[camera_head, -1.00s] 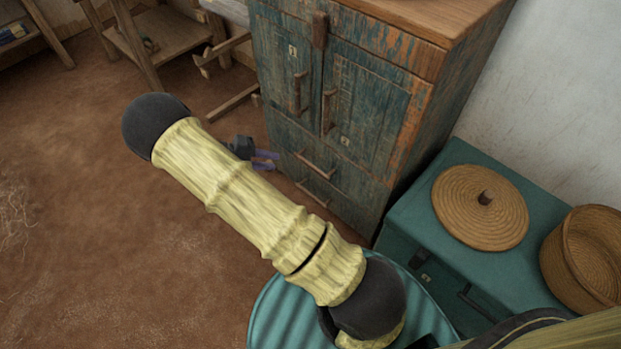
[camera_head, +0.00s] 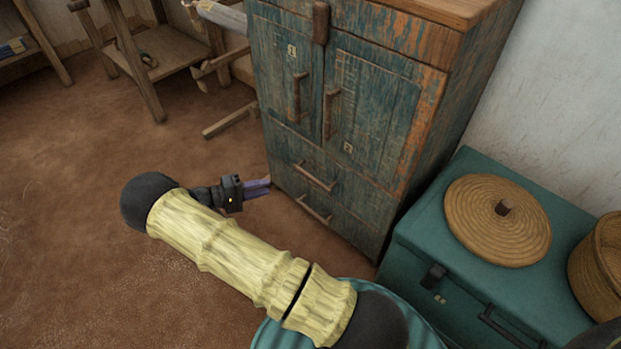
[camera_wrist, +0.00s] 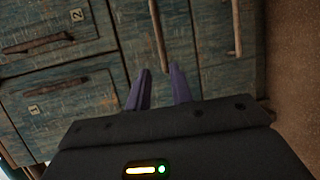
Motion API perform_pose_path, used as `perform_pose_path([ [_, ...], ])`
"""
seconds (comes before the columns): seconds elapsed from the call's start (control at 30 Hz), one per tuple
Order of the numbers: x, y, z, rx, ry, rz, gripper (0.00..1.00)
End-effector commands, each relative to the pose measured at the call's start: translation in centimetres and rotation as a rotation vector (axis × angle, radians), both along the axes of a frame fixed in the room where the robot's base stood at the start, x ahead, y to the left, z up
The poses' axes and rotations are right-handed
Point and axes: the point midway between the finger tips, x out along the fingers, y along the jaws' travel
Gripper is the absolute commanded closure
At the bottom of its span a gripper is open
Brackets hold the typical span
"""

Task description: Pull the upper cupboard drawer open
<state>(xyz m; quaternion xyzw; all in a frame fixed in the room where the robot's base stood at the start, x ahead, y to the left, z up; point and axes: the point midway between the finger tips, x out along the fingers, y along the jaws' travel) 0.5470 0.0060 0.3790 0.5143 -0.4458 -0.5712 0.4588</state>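The worn blue-green cupboard (camera_head: 395,100) stands at the back, with two doors above and two drawers below. The upper drawer (camera_head: 345,185) looks shut; its brown bar handle (camera_head: 314,177) crosses its front. In the wrist view this handle (camera_wrist: 157,35) appears turned upright, its near end showing between my fingertips. My gripper (camera_head: 268,186) is left of the drawers, its purple fingers pointing at the cupboard. In the head view the fingertips are apart from the handle. In the wrist view my gripper (camera_wrist: 160,70) is open, with nothing held.
The lower drawer handle (camera_head: 313,210) is close below the upper one. Door handles (camera_head: 331,114) stick out above. A teal chest (camera_head: 420,235) with a woven lid (camera_head: 497,220) stands right of the cupboard. Wooden loom parts (camera_head: 225,60) are behind left. The brown floor at left is clear.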

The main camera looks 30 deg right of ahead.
Motion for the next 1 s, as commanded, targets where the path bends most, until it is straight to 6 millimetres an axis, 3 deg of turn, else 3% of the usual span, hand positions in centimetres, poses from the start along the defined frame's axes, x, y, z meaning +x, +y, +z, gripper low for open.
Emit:
perform_pose_path([
  [0.8,-0.8,-13.8,-2.9,0.001,0.0,-0.003,0.78],
  [1.0,-0.8,-15.7,-3.0,0.002,-0.001,0.0,0.78],
])
